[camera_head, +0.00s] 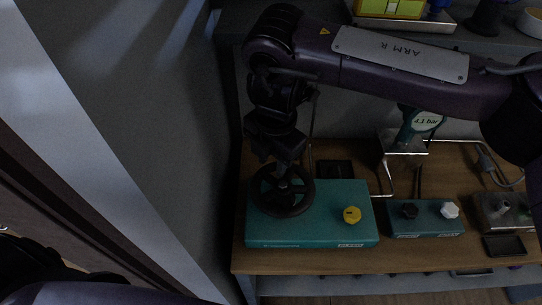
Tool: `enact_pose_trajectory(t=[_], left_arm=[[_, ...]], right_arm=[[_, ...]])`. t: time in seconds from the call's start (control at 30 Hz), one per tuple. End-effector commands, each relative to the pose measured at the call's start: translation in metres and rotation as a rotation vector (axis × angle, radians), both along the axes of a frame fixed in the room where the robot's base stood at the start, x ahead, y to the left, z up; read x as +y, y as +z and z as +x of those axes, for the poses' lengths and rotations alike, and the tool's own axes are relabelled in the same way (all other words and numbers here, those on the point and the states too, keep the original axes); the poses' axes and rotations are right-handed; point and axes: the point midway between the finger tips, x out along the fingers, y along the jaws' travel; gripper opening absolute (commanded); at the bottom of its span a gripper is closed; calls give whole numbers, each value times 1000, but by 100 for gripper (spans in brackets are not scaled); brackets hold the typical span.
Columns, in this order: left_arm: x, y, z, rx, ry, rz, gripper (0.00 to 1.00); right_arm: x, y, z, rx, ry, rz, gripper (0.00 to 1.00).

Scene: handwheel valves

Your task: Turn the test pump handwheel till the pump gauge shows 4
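The black handwheel (265,205) lies flat on top of a teal box (325,233) at the left of the wooden bench. My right arm reaches in from the right, and its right gripper (284,184) points down at the middle of this wheel. The fingertips are dark against the dark wheel, so I cannot tell whether they are open, shut or touching it. A round pale dial or label (427,121) on a teal fitting stands behind; its reading is too small to make out. My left arm shows only at the bottom left; its gripper is not visible.
A yellow knob (352,215) sits on the teal box, right of the wheel. A smaller teal block (430,229) carries a black knob (410,210) and a white knob (450,210). A grey metal box (503,211) stands further right. A grey wall borders the bench on the left.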

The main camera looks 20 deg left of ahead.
Motion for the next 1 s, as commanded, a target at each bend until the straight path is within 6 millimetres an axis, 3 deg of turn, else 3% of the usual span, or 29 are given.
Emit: enact_pose_trajectory(t=[0.7, 1.0], left_arm=[[0, 61, 0, 0, 0, 0, 36], [0, 64, 0, 0, 0, 0, 36]], right_arm=[[-1, 68, 2, -5, -2, -1, 35], [0, 72, 1, -4, -1, -1, 35]])
